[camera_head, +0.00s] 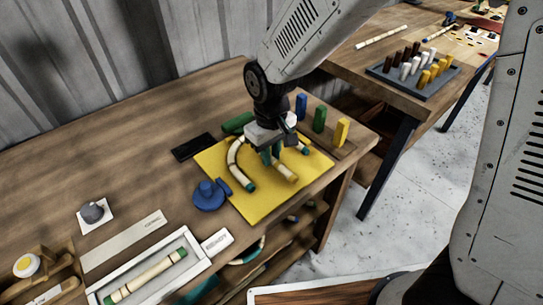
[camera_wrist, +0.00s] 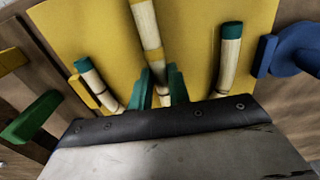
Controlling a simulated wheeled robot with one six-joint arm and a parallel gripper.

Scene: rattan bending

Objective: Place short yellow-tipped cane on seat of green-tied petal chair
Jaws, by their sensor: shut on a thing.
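My gripper (camera_head: 272,158) is over the yellow mat (camera_head: 255,205) on the wooden bench, pointing down. Its green fingers (camera_wrist: 161,92) are shut on a pale cane with yellow at its tip (camera_head: 286,172). In the wrist view the cane (camera_wrist: 147,25) runs up from between the fingers and has a yellow band. It is low over the mat; I cannot tell whether it touches. A curved green-tipped cane (camera_head: 235,165) lies left of the gripper, and another green-tipped cane (camera_head: 303,149) lies right. I cannot make out a green-tied petal chair.
A blue round object (camera_head: 208,196) sits by the mat's left corner. Blue (camera_head: 301,106), green (camera_head: 320,118) and yellow (camera_head: 341,132) blocks stand behind it. A white tray (camera_head: 203,264) holds a green-tipped cane. A second table carries a peg board (camera_head: 380,72). The bench's left rear is clear.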

